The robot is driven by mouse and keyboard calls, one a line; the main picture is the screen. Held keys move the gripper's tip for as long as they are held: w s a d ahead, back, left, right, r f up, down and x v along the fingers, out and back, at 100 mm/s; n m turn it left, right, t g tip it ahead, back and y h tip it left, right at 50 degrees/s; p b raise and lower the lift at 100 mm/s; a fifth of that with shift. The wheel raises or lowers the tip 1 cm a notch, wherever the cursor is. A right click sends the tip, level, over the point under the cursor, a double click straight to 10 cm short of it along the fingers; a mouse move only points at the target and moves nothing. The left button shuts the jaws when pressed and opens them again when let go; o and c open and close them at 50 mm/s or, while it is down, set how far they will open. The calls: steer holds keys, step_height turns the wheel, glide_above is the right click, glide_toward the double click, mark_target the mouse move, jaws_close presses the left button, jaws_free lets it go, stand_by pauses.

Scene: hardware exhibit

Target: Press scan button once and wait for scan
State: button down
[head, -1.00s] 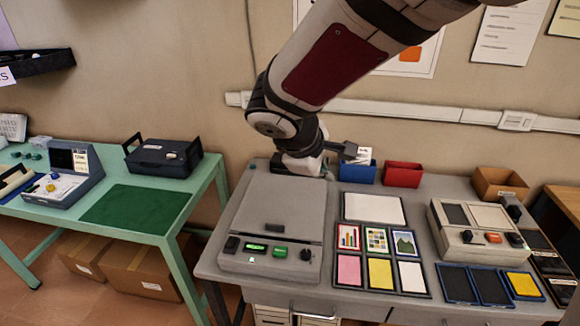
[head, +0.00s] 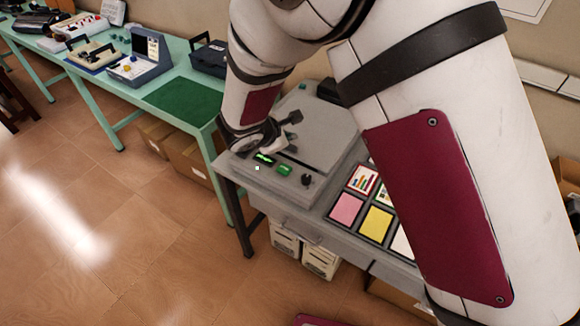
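The grey scanner (head: 318,128) with a flat lid sits at the left end of the grey table. Its front panel shows a lit green display (head: 264,159), a green button (head: 284,170), a black knob (head: 306,180) and a small pale light (head: 257,168). I cannot read any label that names the scan button. My gripper (head: 287,128) is over the scanner's left front part, just behind the display and close to the green button. I see no clear contact with the button. The gripper's fingers are small and partly hidden, so their opening is unclear.
Pink (head: 346,209) and yellow (head: 376,222) cards lie right of the scanner. My arm hides much of the table's right side. A green table (head: 150,70) with a blue case (head: 208,55) stands at left. The floor (head: 110,220) in front is open.

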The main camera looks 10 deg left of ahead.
steer(key=b, duration=0.4)
glide_above(286, 170)
step_height(286, 170, down, 7)
steer(key=shift+w+f, duration=0.15)
steer(key=shift+f, duration=0.05)
steer(key=shift+f+b, duration=0.45)
steer(key=shift+f, duration=0.25)
steer(key=shift+f+b, duration=0.9)
steer(key=shift+b, duration=0.2)
stand_by(1.9)
steer(key=shift+r, duration=0.1)
steer(key=shift+r+p, duration=0.4)
steer(key=shift+r, duration=0.45)
steer(key=shift+r+p, duration=1.2)
steer(key=shift+r, duration=1.3)
